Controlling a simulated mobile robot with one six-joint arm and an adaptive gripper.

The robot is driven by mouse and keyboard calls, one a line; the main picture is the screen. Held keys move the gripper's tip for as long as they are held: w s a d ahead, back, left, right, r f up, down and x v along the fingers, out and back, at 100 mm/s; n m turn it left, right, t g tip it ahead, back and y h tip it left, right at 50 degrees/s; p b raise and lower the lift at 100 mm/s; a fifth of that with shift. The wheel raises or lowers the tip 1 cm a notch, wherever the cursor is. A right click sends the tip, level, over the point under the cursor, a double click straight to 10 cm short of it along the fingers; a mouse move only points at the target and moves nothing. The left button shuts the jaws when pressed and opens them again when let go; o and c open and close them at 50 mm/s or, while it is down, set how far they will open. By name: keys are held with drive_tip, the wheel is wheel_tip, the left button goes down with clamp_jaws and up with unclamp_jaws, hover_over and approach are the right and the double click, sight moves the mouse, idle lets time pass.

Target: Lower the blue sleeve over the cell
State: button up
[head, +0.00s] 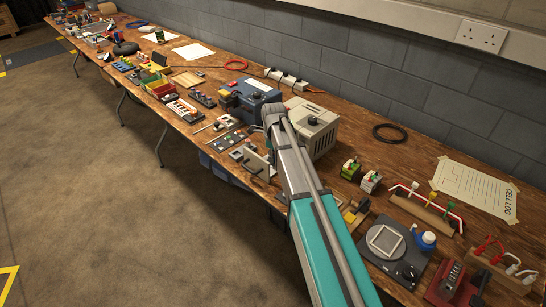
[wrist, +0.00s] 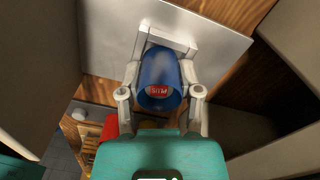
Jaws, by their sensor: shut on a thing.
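The blue sleeve (wrist: 158,66) is a short round tube in the middle of the wrist view. My gripper (wrist: 160,78) is shut on it, with one pale finger on each side. The sleeve's open end faces the camera. A red piece with white lettering (wrist: 157,91) shows within that opening; it may be the cell or its label, and I cannot tell how deep it sits. A pale grey bracket (wrist: 166,38) is just beyond the sleeve. In the head view my arm hides the gripper and the sleeve.
A beige box-shaped unit (head: 312,127) and a blue unit (head: 250,96) stand close to my arm on the wooden bench. Several small fixtures crowd the bench's front edge. A black ring (head: 390,133) lies at the back, with bare wood around it.

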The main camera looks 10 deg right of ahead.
drive_tip(key=o, duration=0.8)
drive_tip(key=shift+c, duration=0.2)
drive_tip(key=shift+r, duration=0.15)
drive_tip(key=shift+r+p, duration=3.4)
drive_tip(key=shift+p, duration=0.1)
drive_tip(key=s+r+n+p, duration=0.3)
drive_tip(key=s+n, duration=0.8)
drive_tip(key=n, duration=0.1)
drive_tip(key=s+r+n+p, duration=0.3)
drive_tip(key=s+n, duration=0.9)
drive_tip(key=shift+a+r+n, duration=0.15)
drive_tip(key=shift+n, duration=0.25)
